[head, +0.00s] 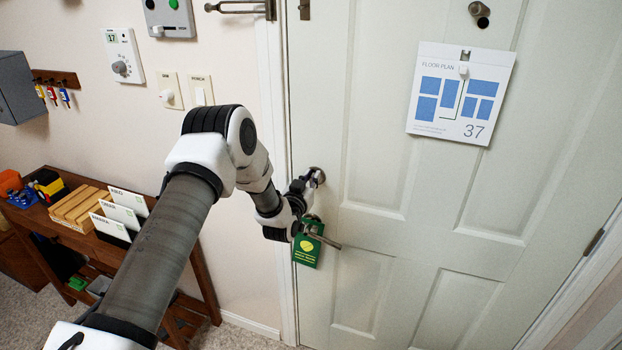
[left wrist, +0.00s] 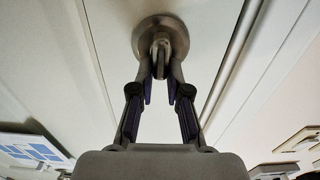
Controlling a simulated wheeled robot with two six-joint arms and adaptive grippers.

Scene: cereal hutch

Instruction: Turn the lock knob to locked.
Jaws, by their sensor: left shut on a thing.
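The lock knob (left wrist: 160,44) is a metal thumb-turn on a round plate on the door (head: 375,120). In the left wrist view its grip lies between my finger pads. In the head view the lock's round plate (head: 317,174) shows above the lever handle (head: 322,239), partly hidden by my gripper. My left gripper (left wrist: 161,78) is shut on the lock knob, and it also shows in the head view (head: 311,180). The exact turn angle of the knob is hard to tell. My right gripper is not in view.
A green tag (head: 307,246) hangs at the lever handle, just below my left gripper. A floor plan sheet (head: 460,93) hangs on the door. A wooden table (head: 190,262) with card holders stands at the left, below my left arm.

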